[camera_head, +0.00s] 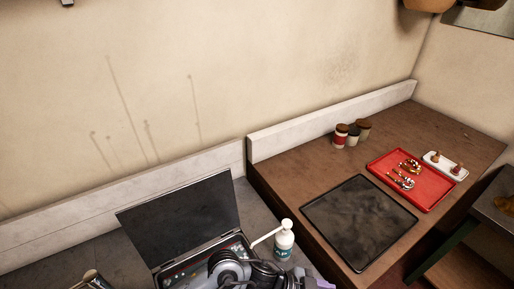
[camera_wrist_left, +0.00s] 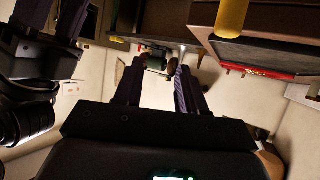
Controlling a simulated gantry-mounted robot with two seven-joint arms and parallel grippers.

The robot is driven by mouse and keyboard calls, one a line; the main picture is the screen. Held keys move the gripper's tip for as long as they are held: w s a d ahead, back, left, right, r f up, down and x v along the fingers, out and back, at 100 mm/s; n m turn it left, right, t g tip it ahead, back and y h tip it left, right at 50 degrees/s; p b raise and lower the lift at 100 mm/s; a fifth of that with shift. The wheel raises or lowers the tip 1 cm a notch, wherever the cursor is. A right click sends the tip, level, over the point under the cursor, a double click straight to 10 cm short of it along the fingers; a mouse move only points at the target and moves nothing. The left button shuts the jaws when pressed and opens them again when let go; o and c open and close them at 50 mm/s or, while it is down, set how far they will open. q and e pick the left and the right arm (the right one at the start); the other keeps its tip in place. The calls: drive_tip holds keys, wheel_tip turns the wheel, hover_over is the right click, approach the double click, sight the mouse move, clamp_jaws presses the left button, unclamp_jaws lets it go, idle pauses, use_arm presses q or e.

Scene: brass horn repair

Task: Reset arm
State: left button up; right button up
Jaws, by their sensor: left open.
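My left gripper (camera_wrist_left: 160,72) shows in the left wrist view with its two dark purple fingers apart. No held object is visible between them. A small dark green object shows past the fingertips, with its distance unclear. Another pair of dark purple fingers (camera_wrist_left: 66,18), apparently my right gripper, reaches the top left of that view beside a black arm. Its opening is hard to judge. In the head view, grey and black parts of my arm cover the bottom centre, in front of an open case (camera_head: 180,222). Neither pair of fingertips shows clearly there.
On the brown bench lie a black mat (camera_head: 362,222), a red tray (camera_head: 436,192) with metal parts, and a white dish (camera_head: 434,158) with two small pieces. Several jars (camera_head: 341,135) stand by the wall.

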use_arm(q)
drive_tip(key=w+a+f+n+t+y, duration=0.15)
drive_tip(key=a+n+t+y, duration=0.75)
drive_tip(key=a, duration=1.1)
drive_tip(key=s+a+f+n+g+y, duration=0.2)
drive_tip(key=s+a+f+n, duration=0.15)
drive_tip(key=s+a, duration=0.55)
drive_tip(key=s+a+f+n+g+y, duration=0.1)
drive_tip(key=s+a+f+n+g, duration=0.2)
drive_tip(key=s+a, duration=0.55)
wheel_tip(320, 180, up, 20)
drive_tip(key=w+a+p, duration=0.1)
drive_tip(key=w+p, duration=0.1)
drive_tip(key=p, duration=1.7)
drive_tip(key=shift+a+n+p, duration=0.3)
drive_tip(key=shift+n+p, duration=0.05)
drive_tip(key=shift+n, duration=0.1)
